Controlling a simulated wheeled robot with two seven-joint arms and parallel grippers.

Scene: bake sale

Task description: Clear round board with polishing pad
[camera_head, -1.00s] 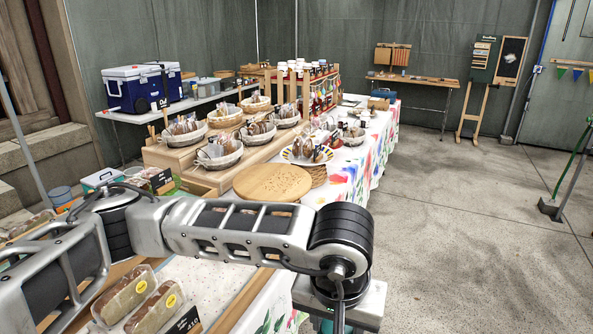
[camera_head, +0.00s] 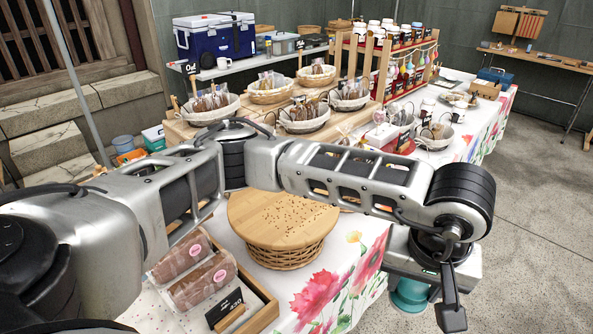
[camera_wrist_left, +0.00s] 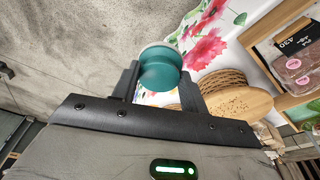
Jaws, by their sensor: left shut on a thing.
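The round board (camera_head: 283,215) is a pale wooden disc scattered with brown crumbs. It lies on a round wicker basket (camera_head: 287,253) near the table's front edge. My left gripper (camera_head: 414,281) is shut on the teal polishing pad (camera_head: 411,297), off the table's edge over the floor, to the right of the board. My left forearm crosses above and hides the board's far edge. In the left wrist view the pad (camera_wrist_left: 160,72), with a pale face, sits between the fingers. The board (camera_wrist_left: 240,104) and basket (camera_wrist_left: 222,80) are beside it, apart. My right gripper is not in view.
Wrapped loaves (camera_head: 200,283) in a wooden tray (camera_head: 262,316) lie left of the basket. Bread baskets (camera_head: 303,121) on a wooden stand and a jar rack (camera_head: 345,62) stand behind. The floral cloth (camera_head: 345,262) is bare right of the basket.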

